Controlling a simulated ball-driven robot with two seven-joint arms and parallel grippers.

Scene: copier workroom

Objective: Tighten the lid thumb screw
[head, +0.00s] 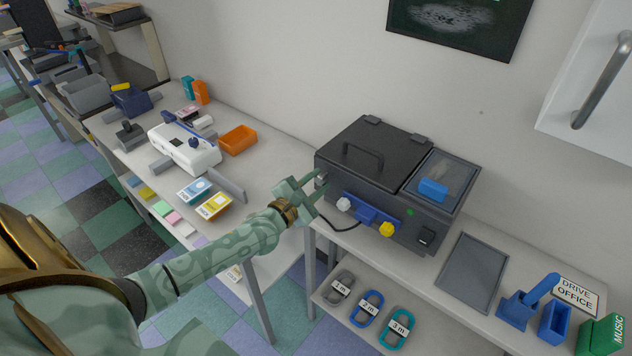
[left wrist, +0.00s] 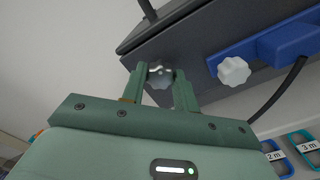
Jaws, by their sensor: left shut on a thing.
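A dark box-shaped machine (head: 360,200) with a black handled lid (head: 352,166) stands on the right-hand table, its lid lying flat. A grey lobed thumb screw (left wrist: 159,79) sits at the machine's left end, by the lid edge. My left gripper (head: 316,183) reaches it from the left, and in the left wrist view the gripper (left wrist: 160,73) has one finger on each side of the screw, shut on it. The fingers partly cover the screw. A white knob (head: 343,204) and a yellow knob (head: 386,229) are on the machine's front. My right gripper is out of view.
A blue block (head: 366,214) with a black cable sits between the front knobs. A grey tray (head: 472,272) and blue holders (head: 519,310) stand to the right. An orange bin (head: 238,140) and a white device (head: 184,149) stand on the left table.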

